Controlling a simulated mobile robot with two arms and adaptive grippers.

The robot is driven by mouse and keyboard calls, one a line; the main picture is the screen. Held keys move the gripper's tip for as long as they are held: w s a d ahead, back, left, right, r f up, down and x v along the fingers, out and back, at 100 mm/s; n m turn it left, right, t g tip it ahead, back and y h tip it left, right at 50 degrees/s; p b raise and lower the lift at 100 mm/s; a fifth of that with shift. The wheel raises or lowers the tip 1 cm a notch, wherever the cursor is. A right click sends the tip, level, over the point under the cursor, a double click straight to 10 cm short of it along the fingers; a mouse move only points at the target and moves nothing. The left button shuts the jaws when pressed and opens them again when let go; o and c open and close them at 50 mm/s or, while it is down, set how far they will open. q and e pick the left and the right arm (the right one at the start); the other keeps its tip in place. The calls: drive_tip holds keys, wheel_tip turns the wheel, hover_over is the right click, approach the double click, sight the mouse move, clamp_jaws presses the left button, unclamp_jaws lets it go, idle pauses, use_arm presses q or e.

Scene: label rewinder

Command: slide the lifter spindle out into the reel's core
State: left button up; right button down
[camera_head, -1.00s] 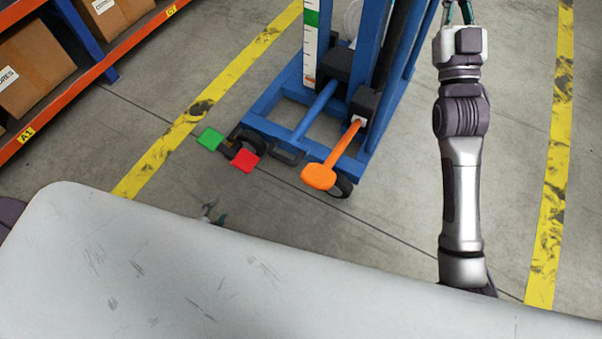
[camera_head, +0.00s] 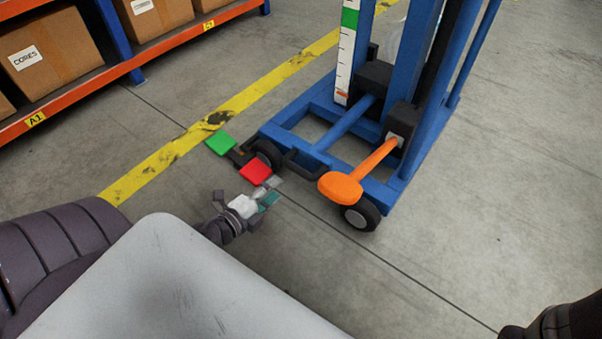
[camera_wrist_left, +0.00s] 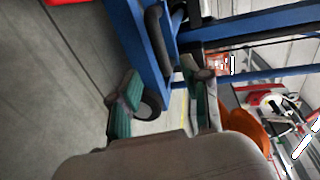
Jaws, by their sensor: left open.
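The blue lifter (camera_head: 325,115) stands on the floor ahead, its upper part cut off by the top edge. An orange paddle on an orange rod (camera_head: 342,187) sticks out low at its near side. A green pedal (camera_head: 220,144) and a red pedal (camera_head: 255,171) lie to its left, close to the floor. My left gripper (camera_head: 270,192) is open and empty, in front of the red pedal and left of the orange paddle. In the left wrist view its fingers (camera_wrist_left: 165,103) are apart, with the lifter's blue frame (camera_wrist_left: 148,50) beyond. I cannot make out the spindle or the reel's core.
An orange-edged shelf (camera_head: 110,75) with cardboard boxes (camera_head: 50,55) stands at the upper left. A yellow floor line (camera_head: 165,155) runs beside it. The floor right of the lifter is clear. Part of my right arm shows at the bottom right.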

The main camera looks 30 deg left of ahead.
sight(296, 172)
use_arm(q)
drive_tip(key=b+x, duration=0.1)
drive_tip(key=x, duration=1)
drive_tip(key=shift+a+f, duration=0.15)
clamp_jaws()
